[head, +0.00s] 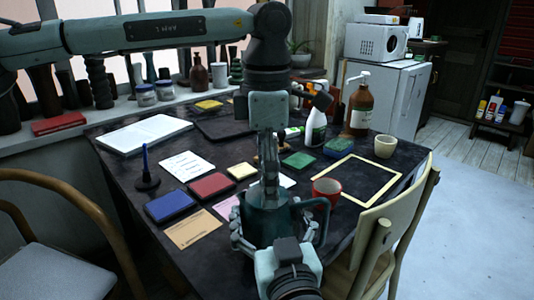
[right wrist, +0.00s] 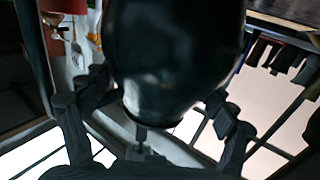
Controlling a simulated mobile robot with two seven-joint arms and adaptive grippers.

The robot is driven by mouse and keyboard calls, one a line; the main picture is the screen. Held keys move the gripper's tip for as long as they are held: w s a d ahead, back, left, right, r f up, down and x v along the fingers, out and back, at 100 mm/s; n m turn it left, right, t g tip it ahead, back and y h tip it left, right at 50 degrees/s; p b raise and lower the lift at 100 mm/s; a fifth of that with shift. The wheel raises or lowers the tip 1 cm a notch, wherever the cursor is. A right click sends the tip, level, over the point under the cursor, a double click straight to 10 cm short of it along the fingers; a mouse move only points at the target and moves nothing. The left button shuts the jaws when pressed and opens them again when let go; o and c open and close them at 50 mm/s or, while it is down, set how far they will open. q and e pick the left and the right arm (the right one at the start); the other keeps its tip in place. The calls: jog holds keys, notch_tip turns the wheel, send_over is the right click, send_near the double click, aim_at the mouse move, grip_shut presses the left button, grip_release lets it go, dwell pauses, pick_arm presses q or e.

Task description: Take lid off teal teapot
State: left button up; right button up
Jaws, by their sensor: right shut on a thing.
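The teal teapot (head: 264,222) is at the near edge of the table, with its handle curving out on the right. My right gripper (head: 268,236) reaches up from below with its fingers around both sides of the body. In the right wrist view the teapot (right wrist: 175,55) is a large dark shape between the fingers of my right gripper (right wrist: 158,105). My left gripper (head: 268,183) points straight down over the teapot's top. Its fingers look close together, but their opening cannot be judged. The lid is not distinguishable behind them.
A red cup (head: 327,190) stands close to the teapot's right. A yellow frame (head: 358,181), blue pad (head: 170,205) and red pad (head: 212,187) lie on the dark table (head: 130,172). A brown bottle (head: 359,110) and white bottle (head: 316,128) stand behind. A chair (head: 385,235) is at right.

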pick_arm(q)
jog(key=shift+f, duration=0.45)
jog(key=shift+c, duration=0.2)
jog(key=c, duration=1.7)
jog(key=shift+f, duration=0.1)
grip_shut()
pick_arm(e)
jog(key=shift+s+r, duration=0.1)
pick_arm(q)
jog(key=shift+s+f, duration=0.1)
jog(key=shift+a+r, duration=0.1)
jog(key=shift+r, duration=0.65)
jog(key=shift+r, duration=0.25)
